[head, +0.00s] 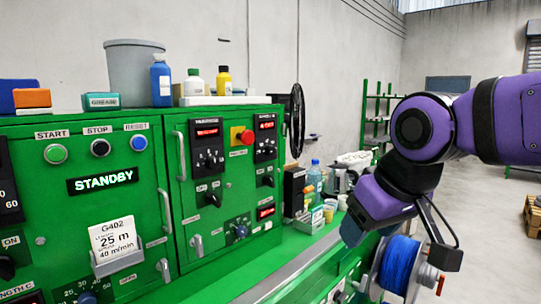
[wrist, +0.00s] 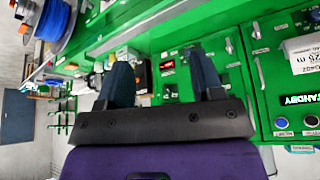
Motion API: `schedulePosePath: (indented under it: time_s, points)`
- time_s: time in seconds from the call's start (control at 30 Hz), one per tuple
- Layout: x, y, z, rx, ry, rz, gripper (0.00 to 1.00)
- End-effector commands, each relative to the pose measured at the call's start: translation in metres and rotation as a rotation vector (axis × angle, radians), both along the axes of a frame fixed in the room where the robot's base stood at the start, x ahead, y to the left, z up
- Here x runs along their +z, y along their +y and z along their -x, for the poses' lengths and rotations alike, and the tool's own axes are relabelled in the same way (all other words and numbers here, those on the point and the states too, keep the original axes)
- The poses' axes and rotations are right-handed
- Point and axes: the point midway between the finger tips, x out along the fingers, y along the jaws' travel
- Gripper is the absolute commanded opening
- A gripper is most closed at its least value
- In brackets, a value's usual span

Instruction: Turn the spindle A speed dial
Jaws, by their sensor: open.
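The green control cabinet (head: 150,190) carries several dials and switches. A blue-knobbed dial (head: 241,231) with a scale sits low on its right-hand panel. Another dial (head: 87,298), with a numbered scale, is partly cut off at the bottom edge. The labels are too small to tell which is the spindle A speed dial. My gripper (wrist: 160,62) is open in the wrist view, with two dark fingers apart and nothing between them.
Bottles and small containers (head: 325,205) stand on the ledge between the cabinet and my wrist. A blue cable reel (head: 398,265) is below my wrist. A bucket (head: 133,72) and bottles stand on top of the cabinet. Open floor lies at the right.

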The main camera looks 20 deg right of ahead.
Motion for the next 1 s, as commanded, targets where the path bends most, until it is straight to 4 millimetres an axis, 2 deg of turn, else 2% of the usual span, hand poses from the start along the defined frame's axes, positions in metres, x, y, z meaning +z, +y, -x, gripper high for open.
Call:
schedulePosePath:
  time_s: [0.47, 0.57, 0.67, 0.77, 1.0]
  points:
    - [0.0, 0.0, 0.0, 0.001, 0.0, 0.0, 0.61]
    - [0.007, 0.0, -0.008, 0.009, 0.001, 0.004, 0.61]
    - [0.022, -0.001, -0.027, 0.031, 0.002, 0.013, 0.61]
    - [0.044, -0.004, -0.058, 0.068, 0.002, 0.03, 0.61]
    - [0.092, -0.011, -0.146, 0.163, 0.001, 0.082, 0.61]
